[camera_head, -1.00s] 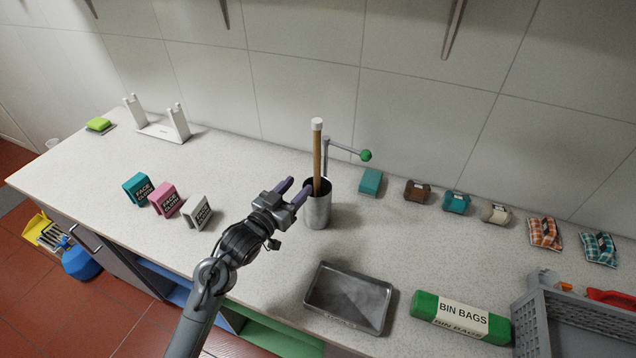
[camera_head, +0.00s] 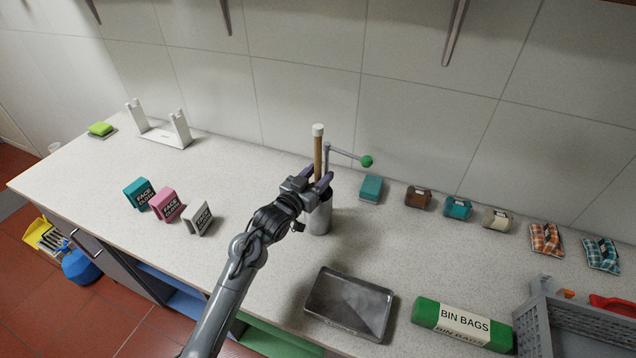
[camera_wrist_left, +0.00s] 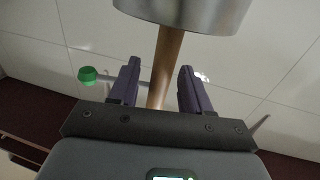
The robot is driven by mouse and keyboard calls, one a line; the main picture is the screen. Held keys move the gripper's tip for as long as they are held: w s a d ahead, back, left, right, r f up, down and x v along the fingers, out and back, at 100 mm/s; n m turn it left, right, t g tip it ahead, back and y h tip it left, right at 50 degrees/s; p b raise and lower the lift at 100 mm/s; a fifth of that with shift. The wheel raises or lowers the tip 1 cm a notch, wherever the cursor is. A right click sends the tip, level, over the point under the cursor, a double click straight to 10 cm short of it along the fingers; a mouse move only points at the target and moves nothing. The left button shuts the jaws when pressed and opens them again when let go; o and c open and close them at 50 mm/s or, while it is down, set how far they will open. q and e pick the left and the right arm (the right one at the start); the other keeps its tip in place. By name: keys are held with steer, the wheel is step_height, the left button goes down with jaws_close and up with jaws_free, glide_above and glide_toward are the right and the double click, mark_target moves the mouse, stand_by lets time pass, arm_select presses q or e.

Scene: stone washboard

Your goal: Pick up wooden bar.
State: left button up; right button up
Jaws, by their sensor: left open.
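The wooden bar (camera_head: 318,150) is a brown rod with a white cap. It stands upright in a metal cylinder (camera_head: 319,216) on the counter. A grey rod with a green ball end (camera_head: 366,161) also stands in the cylinder. My left gripper (camera_head: 318,183) is at the bar just above the cylinder's rim. In the left wrist view, the wooden bar (camera_wrist_left: 166,62) passes between the two open fingers of my left gripper (camera_wrist_left: 158,80), with a gap visible on each side. The metal cylinder (camera_wrist_left: 185,12) shows at the top of that view. My right gripper is not in view.
A metal tray (camera_head: 318,302) lies in front of the cylinder, with a green bin bags roll (camera_head: 425,312) to its right. Face cloth boxes (camera_head: 168,205) stand to the left. A white holder (camera_head: 155,137) stands at the back left. A teal block (camera_head: 371,188) sits right of the cylinder.

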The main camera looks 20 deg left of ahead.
arm_select(q)
jaws_close()
stand_by(0.3)
